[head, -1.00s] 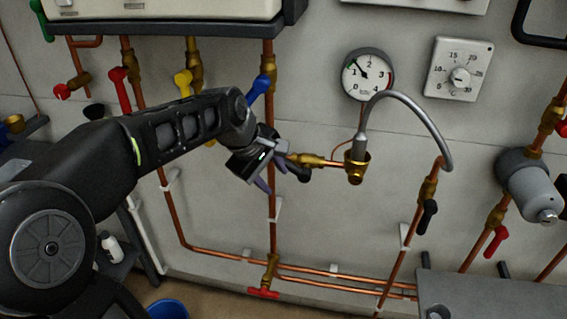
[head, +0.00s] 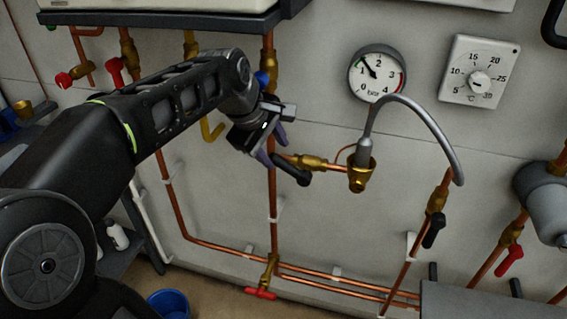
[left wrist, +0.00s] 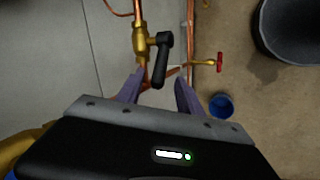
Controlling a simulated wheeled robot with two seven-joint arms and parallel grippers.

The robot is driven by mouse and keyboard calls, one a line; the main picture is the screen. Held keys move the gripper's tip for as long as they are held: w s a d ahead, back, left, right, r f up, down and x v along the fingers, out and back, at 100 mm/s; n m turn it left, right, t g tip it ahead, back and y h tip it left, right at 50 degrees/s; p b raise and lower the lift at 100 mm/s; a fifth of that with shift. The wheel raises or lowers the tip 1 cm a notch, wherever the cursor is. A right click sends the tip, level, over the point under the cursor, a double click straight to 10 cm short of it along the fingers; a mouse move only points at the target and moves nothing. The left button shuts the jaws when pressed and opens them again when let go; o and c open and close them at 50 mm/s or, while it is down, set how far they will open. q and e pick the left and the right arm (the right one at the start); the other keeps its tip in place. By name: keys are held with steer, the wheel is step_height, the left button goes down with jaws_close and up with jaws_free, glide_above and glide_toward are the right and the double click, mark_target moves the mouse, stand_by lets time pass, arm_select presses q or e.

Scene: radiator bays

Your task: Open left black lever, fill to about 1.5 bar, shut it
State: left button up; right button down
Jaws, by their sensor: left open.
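The left black lever (head: 291,171) sits on a brass valve (head: 309,162) in a short horizontal copper pipe. In the left wrist view the lever (left wrist: 160,62) runs roughly along the pipe. My left gripper (head: 272,147) is open at the lever's free end. In the left wrist view its fingers (left wrist: 158,93) stand either side of the lever's end; I cannot tell whether they touch it. The round pressure gauge (head: 377,74) has its needle pointing up-left, seemingly between 1 and 2. A second black lever (head: 434,230) hangs on the right pipe. My right gripper is not seen.
A grey hose (head: 424,112) arches from the brass fitting (head: 360,175) to the right pipe. A red lever (head: 509,262) and grey cylinder (head: 545,200) are at right. A thermostat dial (head: 479,72) is beside the gauge. A blue bucket (head: 168,304) stands on the floor.

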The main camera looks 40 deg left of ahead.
mark_target(281, 161)
arm_select(q)
steer(key=x, duration=0.7)
steer(key=shift+f, duration=0.1)
jaws_close()
stand_by(0.3)
stand_by(1.0)
